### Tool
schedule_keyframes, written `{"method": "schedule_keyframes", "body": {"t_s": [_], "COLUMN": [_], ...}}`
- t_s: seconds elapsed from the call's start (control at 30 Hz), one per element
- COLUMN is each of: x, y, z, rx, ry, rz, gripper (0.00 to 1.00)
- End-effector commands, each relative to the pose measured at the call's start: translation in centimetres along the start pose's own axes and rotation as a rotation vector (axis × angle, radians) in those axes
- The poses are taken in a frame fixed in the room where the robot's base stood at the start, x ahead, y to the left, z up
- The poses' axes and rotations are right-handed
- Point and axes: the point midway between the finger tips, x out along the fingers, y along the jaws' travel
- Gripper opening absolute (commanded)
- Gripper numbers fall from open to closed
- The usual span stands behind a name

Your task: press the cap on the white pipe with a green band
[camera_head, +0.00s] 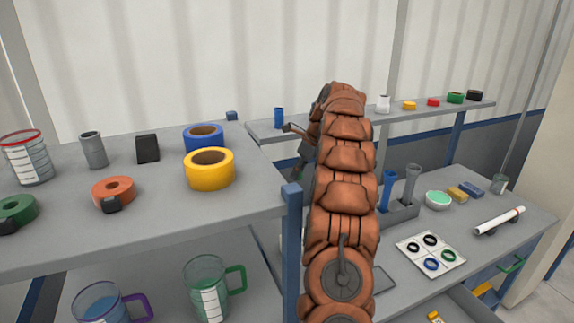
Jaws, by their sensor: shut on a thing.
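My brown segmented arm (345,190) rises through the middle of the view and bends away at its top. Only a small part of my gripper (296,131) shows, at the left of the arm's upper end. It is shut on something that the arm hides. The white pipe with a green band is not visible as such. A white pipe (498,221) lying on the right workbench shows a red band near its far end. I cannot make out a cap on any pipe.
The left table (150,225) holds yellow tape (209,180), orange tape and a grey pipe fitting. A raised shelf (405,116) carries small coloured rings. A grey rack (402,215) with blue and grey tubes stands right of my arm, beside a white card (405,247) with rings.

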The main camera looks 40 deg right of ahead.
Motion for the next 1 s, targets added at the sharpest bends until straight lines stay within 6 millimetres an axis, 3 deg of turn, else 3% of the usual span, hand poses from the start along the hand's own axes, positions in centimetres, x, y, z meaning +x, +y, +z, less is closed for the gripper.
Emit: {"method": "schedule_keyframes", "body": {"t_s": [0.37, 1.0], "x": [1.3, 6.0], "y": [-0.1, 0.1], "z": [-0.8, -2.5], "rx": [0.003, 0.000], "ry": [0.001, 0.001], "rz": [0.002, 0.003], "gripper": [0.18, 0.18]}}
